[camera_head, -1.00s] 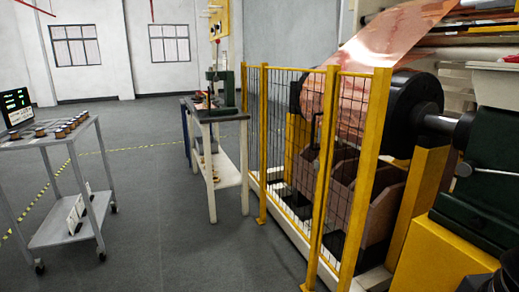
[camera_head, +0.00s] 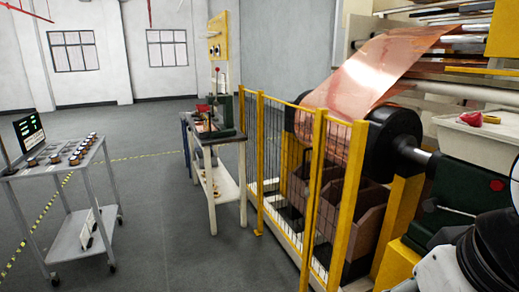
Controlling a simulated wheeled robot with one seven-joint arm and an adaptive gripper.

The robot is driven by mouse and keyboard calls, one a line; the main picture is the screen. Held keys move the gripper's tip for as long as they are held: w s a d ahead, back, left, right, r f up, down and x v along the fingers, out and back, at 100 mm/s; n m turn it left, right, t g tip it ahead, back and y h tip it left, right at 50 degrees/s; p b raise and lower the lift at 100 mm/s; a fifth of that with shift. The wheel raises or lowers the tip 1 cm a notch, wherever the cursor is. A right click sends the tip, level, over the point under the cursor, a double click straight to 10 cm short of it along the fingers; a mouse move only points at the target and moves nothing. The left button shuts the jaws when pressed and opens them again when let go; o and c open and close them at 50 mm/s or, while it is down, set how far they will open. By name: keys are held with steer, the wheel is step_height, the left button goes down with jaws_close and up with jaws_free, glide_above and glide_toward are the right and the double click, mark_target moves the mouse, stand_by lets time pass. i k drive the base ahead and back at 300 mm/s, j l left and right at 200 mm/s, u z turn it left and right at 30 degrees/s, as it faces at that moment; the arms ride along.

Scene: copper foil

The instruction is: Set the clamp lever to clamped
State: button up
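I cannot pick out the clamp lever for sure. A dark green bench device (camera_head: 221,113) stands on the small work table (camera_head: 229,140) in the middle distance. A small red part (camera_head: 204,108) shows at its left side, too small to tell its shape or setting. A green machine housing (camera_head: 466,195) stands at the right, beside the black roll end (camera_head: 396,143); no lever is clear on it. My gripper is not in view; only white and black parts of my arm show at the lower right.
A yellow mesh fence (camera_head: 311,190) guards the copper foil (camera_head: 372,75) and its roll. A grey trolley (camera_head: 84,170) with a screen (camera_head: 29,131) stands at the left. A white tray (camera_head: 480,138) holding a red item (camera_head: 471,118) is at the right.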

mark_target(454, 211)
steer(key=z, duration=1.25)
